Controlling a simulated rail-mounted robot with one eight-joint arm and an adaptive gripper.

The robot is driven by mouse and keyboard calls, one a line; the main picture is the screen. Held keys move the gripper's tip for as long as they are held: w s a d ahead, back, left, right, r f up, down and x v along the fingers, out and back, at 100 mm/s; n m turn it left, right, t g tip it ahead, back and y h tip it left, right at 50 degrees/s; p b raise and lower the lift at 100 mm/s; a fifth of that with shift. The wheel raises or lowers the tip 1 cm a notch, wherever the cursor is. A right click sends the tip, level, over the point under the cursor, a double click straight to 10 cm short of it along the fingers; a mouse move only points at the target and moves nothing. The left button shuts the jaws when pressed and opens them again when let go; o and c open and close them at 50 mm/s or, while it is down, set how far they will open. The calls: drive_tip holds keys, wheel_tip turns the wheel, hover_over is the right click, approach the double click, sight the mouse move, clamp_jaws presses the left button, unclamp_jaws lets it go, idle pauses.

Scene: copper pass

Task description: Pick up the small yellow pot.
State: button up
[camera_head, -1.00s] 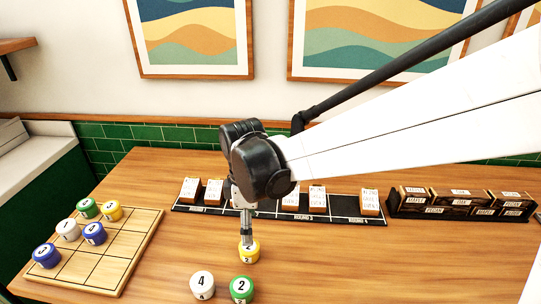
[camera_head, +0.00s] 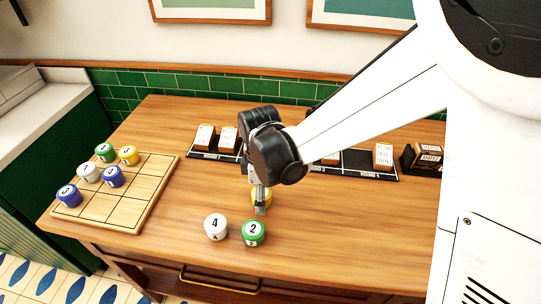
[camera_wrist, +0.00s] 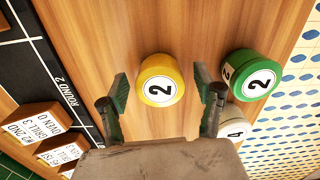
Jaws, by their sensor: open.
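My gripper (camera_wrist: 162,86) is open and points down over the pot. In the head view my gripper (camera_head: 261,208) partly hides this pot. Another yellow pot (camera_head: 128,154) stands on the wooden grid board at the left.
A green pot (camera_wrist: 251,76) marked 2 stands close to the right finger. A white pot (camera_head: 215,227) marked 4 is beside it. The grid board (camera_head: 125,210) holds several pots. A black strip (camera_wrist: 30,60) with brown card blocks (camera_head: 383,155) lies behind.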

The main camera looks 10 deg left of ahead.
drive_tip(key=c, duration=1.3)
drive_tip(key=shift+r, duration=0.15)
drive_tip(key=shift+c, duration=0.2)
